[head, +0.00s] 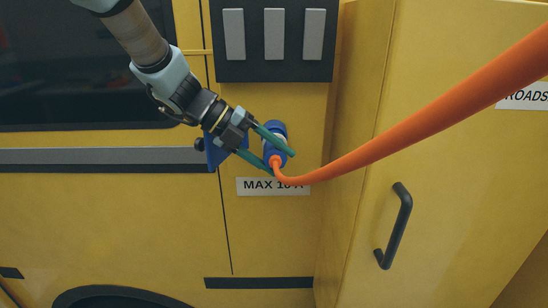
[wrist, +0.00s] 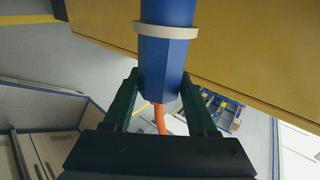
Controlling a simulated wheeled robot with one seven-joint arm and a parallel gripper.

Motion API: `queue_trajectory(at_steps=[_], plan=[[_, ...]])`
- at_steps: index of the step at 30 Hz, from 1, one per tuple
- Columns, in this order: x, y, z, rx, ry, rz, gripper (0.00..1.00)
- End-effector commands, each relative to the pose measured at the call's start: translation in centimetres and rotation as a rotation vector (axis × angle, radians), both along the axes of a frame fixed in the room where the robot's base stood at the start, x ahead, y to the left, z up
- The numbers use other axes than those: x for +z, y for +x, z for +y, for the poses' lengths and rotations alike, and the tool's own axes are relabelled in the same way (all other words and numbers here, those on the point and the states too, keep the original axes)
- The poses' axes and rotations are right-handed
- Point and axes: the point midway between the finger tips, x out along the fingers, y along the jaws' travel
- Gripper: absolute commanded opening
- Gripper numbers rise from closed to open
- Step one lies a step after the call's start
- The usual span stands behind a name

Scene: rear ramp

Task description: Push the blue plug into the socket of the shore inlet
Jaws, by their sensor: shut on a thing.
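My gripper (head: 281,161) is shut on the blue plug (head: 273,154), with a green finger on either side of it. An orange cable (head: 278,178) leaves the plug's lower end. In the wrist view the plug (wrist: 165,65) is between my fingers (wrist: 160,76), has a pale ring around it, and runs out of the top edge, so its front end is not visible. A blue flat part (head: 213,153) with a dark knob shows behind my gripper; it may belong to the shore inlet. The socket itself is hidden, and I cannot tell whether the plug touches it.
The yellow vehicle wall (head: 120,225) stands behind. A sign reading MAX 10 A (head: 252,187) is just below the plug. A dark panel with three grey plates (head: 274,68) is above. The thick cable sweeps up right, before a yellow door with a black handle (head: 397,226).

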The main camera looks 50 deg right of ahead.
Motion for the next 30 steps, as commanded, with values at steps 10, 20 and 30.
queue_trajectory(at_steps=[10,20,30], plan=[[0.1,0.5,-0.7,0.0,-0.001,0.001,0.0],[0.1,1.0,-1.4,0.0,-0.002,0.0,0.0],[0.1,1.5,-2.0,0.0,-0.002,0.0,0.0]])
